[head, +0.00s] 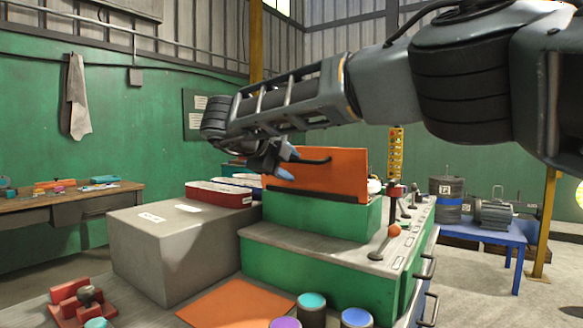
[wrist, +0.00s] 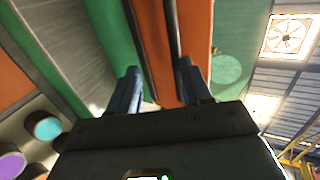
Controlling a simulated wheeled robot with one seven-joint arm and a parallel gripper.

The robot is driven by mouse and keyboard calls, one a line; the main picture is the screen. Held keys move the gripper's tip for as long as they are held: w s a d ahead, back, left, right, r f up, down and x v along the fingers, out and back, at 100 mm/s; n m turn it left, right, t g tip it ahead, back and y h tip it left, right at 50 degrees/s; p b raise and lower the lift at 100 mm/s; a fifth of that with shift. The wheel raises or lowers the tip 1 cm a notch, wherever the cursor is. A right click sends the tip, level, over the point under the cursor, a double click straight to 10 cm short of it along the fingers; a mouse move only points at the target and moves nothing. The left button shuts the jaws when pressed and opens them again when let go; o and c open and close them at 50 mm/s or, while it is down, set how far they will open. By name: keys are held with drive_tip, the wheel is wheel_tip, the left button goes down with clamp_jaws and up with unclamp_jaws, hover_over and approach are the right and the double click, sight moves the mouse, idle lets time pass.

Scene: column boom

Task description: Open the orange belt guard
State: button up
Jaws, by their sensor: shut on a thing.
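The orange belt guard (head: 340,178) is a flat panel standing about upright on top of a green housing (head: 335,218). A dark bar handle (head: 318,161) runs across the upper part of its face. My gripper (head: 285,165) is at the left end of this handle, its blue fingers shut on it. In the wrist view my gripper (wrist: 158,78) has a finger on each side of the dark handle (wrist: 173,30), with the orange guard (wrist: 152,35) behind. The exact contact at the fingertips is partly hidden.
A grey box (head: 175,250) stands left of the green housing, with a red bin (head: 222,195) behind it. A panel with levers and an orange knob (head: 394,231) lies to the right. Several coloured-top cylinders (head: 311,308) and an orange sheet (head: 238,304) are in front.

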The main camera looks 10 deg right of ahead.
drive_tip(key=v, duration=0.6)
